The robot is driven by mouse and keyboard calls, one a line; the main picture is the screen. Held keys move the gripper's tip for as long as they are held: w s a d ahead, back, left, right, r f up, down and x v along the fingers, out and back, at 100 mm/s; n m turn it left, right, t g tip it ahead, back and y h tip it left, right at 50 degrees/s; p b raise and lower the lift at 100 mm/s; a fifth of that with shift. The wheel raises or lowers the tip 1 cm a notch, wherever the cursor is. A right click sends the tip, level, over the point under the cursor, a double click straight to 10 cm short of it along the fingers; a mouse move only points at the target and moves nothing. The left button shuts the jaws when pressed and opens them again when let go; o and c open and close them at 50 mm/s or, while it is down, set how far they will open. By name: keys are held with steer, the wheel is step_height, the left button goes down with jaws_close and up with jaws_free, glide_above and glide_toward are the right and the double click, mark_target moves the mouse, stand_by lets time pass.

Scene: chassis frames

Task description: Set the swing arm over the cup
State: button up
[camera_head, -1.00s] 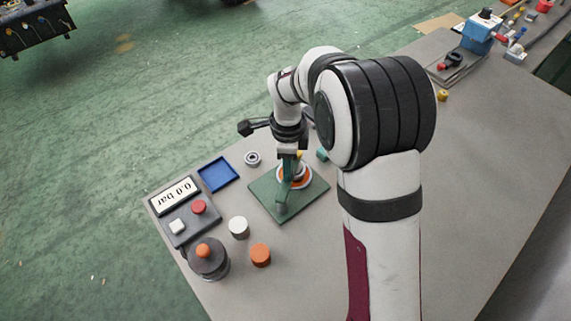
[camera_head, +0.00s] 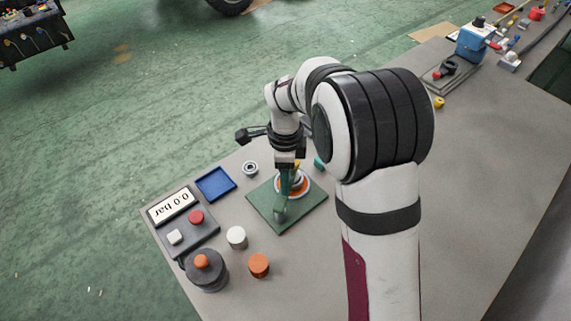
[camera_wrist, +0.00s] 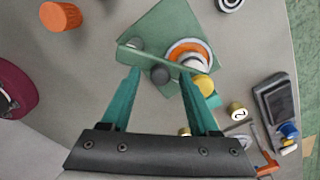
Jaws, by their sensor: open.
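A green base plate (camera_head: 262,207) lies on the bench, turned at an angle. The cup (camera_wrist: 200,48), with a white rim and orange ring, stands on it. The swing arm (camera_wrist: 172,66) is a green bar running from a grey pivot (camera_wrist: 135,43) to a yellow knob (camera_wrist: 204,86). In the wrist view it crosses the near edge of the cup. My gripper (camera_wrist: 161,70) is open, its two teal fingers pointing at the bar's middle from the near side. Whether the fingers touch the bar is unclear.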

step_height(320, 180, up, 15)
steer(key=shift+r, duration=0.2)
steer(key=s+d+r+n, duration=0.1)
steer(key=s+d+n, duration=0.5)
steer(key=s, duration=0.5)
steer(key=s+d+f+n+y, duration=0.1)
steer(key=s+d+f+n, duration=0.1)
steer(key=s, duration=0.5)
steer(key=s+d+f+n, duration=0.2)
steer(key=s+f+n, duration=0.1)
steer(key=s, duration=0.5)
steer(key=shift+s+d+f+n+y, duration=0.25)
steer(key=shift+d+f+n+y, duration=0.05)
steer(key=shift+f+n+y, duration=0.1)
